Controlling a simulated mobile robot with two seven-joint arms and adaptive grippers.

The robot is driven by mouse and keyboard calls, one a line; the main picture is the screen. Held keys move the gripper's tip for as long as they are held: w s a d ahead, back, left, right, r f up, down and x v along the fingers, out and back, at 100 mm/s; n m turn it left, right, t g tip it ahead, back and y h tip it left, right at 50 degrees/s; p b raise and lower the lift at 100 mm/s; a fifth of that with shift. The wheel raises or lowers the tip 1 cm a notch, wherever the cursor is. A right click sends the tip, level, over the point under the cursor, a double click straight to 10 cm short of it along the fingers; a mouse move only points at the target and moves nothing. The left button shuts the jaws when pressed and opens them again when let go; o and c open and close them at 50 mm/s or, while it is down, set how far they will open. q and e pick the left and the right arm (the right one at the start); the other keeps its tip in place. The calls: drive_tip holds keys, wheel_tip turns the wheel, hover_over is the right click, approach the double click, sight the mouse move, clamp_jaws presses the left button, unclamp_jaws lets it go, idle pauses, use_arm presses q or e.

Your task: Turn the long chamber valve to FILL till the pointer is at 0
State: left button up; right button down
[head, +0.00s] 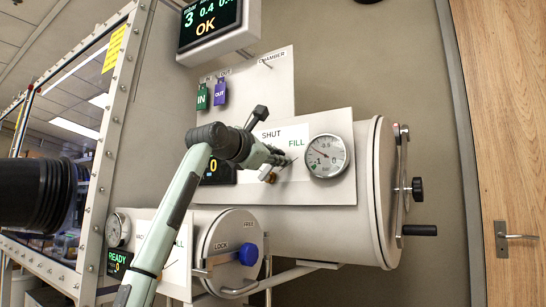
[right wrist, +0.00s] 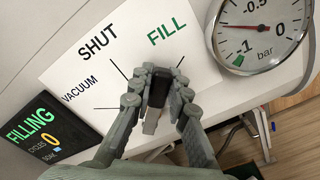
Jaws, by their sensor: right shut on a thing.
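My right gripper (head: 272,162) is at the long chamber's valve plate, its fingers shut on the valve handle. In the right wrist view the two grey fingers (right wrist: 156,88) flank the handle (right wrist: 155,92), a black bar with a grey part below; its pivot is hidden. Marks for VACUUM, SHUT and FILL (right wrist: 166,33) surround it; the fingers hide part of the dial, so its exact angle is unclear. The round gauge (head: 328,156) is right of the gripper and also in the right wrist view (right wrist: 258,32). Its needle appears left, between -1 and -0.5. My left gripper is not in view.
A status screen (right wrist: 45,130) reads FILLING, cycles 0. The long chamber door (head: 392,190) has a black knob and handle at right. A smaller chamber (head: 228,248) with a blue knob sits below. IN and OUT tags (head: 220,92) hang above. A black ribbed cylinder (head: 38,193) is at left.

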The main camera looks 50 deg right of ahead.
drive_tip(key=shift+s+f+m+b, duration=0.35)
drive_tip(key=shift+f+m+b, duration=0.15)
drive_tip(key=shift+m, duration=0.4)
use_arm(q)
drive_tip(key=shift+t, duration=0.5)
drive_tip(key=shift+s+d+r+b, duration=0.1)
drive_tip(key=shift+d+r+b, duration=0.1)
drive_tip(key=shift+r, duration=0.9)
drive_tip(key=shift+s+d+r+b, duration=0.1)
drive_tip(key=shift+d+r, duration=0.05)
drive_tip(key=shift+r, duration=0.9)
use_arm(e)
drive_tip(key=shift+s+f+m, duration=0.2)
drive_tip(key=shift+f+m, duration=0.05)
drive_tip(key=shift+m, duration=0.45)
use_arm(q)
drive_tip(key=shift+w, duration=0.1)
use_arm(e)
drive_tip(key=c, duration=1.4)
unclamp_jaws()
drive_tip(key=shift+c, duration=0.2)
drive_tip(key=s+a, duration=0.1)
drive_tip(key=a, duration=1.1)
